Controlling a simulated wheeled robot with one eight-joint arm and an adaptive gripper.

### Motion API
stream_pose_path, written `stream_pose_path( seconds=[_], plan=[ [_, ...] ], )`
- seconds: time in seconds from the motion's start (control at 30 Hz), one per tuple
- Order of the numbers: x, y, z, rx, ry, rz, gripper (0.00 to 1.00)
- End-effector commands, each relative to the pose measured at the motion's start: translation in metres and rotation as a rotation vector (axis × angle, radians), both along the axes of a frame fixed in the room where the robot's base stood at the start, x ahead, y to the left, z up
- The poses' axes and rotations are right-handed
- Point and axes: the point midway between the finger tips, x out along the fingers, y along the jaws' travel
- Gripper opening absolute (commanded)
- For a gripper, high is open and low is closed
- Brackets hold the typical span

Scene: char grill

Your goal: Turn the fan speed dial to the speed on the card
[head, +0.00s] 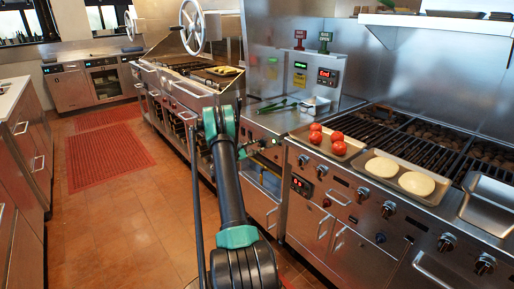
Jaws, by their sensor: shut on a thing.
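My gripper (256,147) shows small beyond my arm, at the front panel of the counter left of the grill. It is shut on what appears to be the fan speed dial there. The dial's face and pointer are hidden by the fingers or too small to read.
A display box (327,77) stands behind the counter. Tomatoes (338,137) and pale round patties (398,171) lie on trays along the grill's front edge. A metal pan (490,203) is at the right. A hand wheel (192,25) rises at the left. Open floor (150,210) lies left.

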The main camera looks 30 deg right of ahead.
Motion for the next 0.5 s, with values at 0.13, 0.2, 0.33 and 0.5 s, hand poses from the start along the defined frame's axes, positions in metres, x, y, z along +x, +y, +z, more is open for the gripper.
stream_pose_path(
  seconds=[0.13,0.2,0.33,0.5],
  plan=[
    [0.0004,0.0012,-0.0014,-0.009,0.138,0.002,0.05],
    [0.0001,0.0012,-0.0016,-0.014,0.205,0.002,0.05],
    [-0.0003,0.0013,-0.0018,-0.023,0.325,0.002,0.05],
    [-0.0009,0.0012,-0.0021,-0.035,0.472,0.002,0.05]
  ],
)
